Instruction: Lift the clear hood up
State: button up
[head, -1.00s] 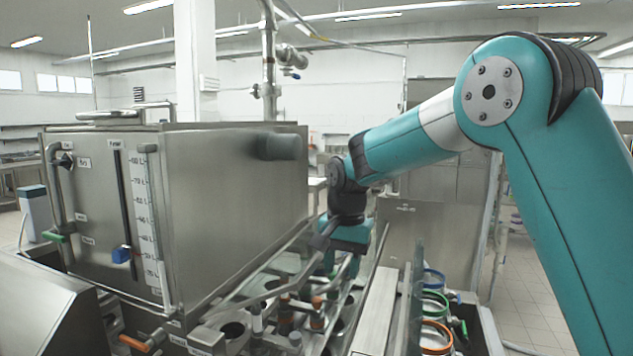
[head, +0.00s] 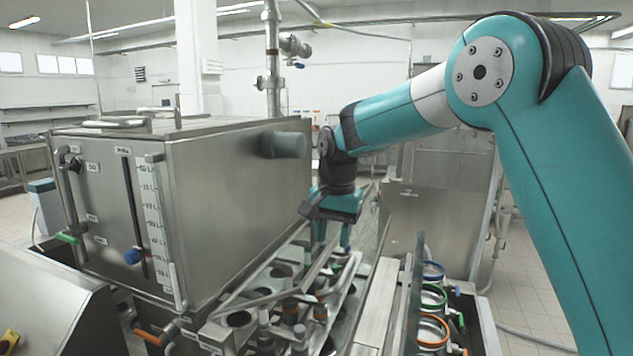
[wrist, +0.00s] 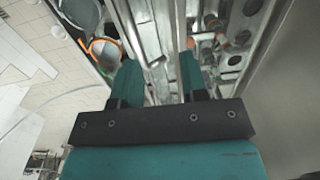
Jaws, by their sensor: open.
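The clear hood (head: 370,240) shows in the head view as a thin see-through pane, standing steeply beside the filler's cup lane and just right of my gripper. Its outline is faint and its lower edge is hard to make out. My gripper (head: 333,245) is open and points down over the lane, right of the big steel tank. In the wrist view my gripper (wrist: 158,75) has its two teal fingers apart, with a metal bar (wrist: 152,50) showing between and beyond them. I cannot tell whether the fingers touch the bar or the hood.
The steel tank (head: 235,205) stands close on the left of my gripper. Cup holes and small nozzles (head: 290,310) lie below. Coloured rings (head: 433,295) sit in a tray at the right. The tiled floor (head: 530,270) at the far right is open.

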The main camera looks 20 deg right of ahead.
notch_tip(320, 180, up, 9)
jog(key=w+a, duration=0.2)
jog(key=shift+a, duration=0.35)
dwell(0.5)
jog(key=shift+w+r, duration=0.1)
jog(key=shift+c, duration=0.2)
